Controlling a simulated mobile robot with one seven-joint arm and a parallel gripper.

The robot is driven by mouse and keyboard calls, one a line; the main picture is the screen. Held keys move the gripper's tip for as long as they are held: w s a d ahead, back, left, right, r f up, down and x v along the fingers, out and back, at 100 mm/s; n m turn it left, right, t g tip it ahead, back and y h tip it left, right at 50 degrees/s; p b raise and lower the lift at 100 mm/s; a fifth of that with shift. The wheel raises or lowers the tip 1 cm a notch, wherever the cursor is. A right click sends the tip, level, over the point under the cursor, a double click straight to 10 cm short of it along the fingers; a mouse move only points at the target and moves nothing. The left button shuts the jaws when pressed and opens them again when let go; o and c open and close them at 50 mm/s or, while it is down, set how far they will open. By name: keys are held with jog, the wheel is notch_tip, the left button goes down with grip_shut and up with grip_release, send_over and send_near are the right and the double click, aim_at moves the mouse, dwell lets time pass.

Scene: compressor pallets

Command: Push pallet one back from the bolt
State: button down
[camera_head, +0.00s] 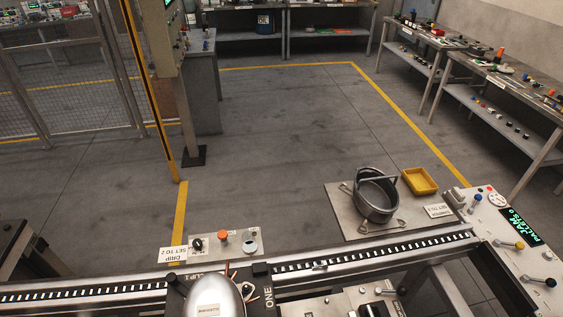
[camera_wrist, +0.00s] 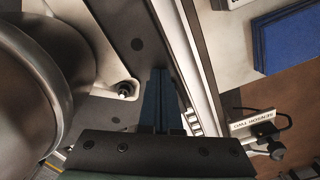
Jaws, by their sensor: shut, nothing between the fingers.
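A dark plate marked ONE (camera_head: 267,300) sits at the bottom of the head view, beside a grey compressor dome (camera_head: 210,290). It appears to belong to pallet one, whose outline is mostly cut off. In the wrist view a large round metal housing (camera_wrist: 35,90) fills the left side. A pale plate with a dark-topped stud (camera_wrist: 125,89) shows beside it. My gripper (camera_wrist: 160,76) points up from the bottom of the wrist view, fingers together and empty, over or beside a dark bar. I cannot tell whether it touches anything. I cannot clearly identify the bolt.
A metal pot (camera_head: 377,195) and yellow tray (camera_head: 420,180) are right.

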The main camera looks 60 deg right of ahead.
notch_tip(320, 180, up, 8)
jog(key=p, duration=0.7)
jog(key=shift+a+r, duration=0.2)
jog(key=shift+a, duration=0.05)
jog(key=shift+w, duration=0.15)
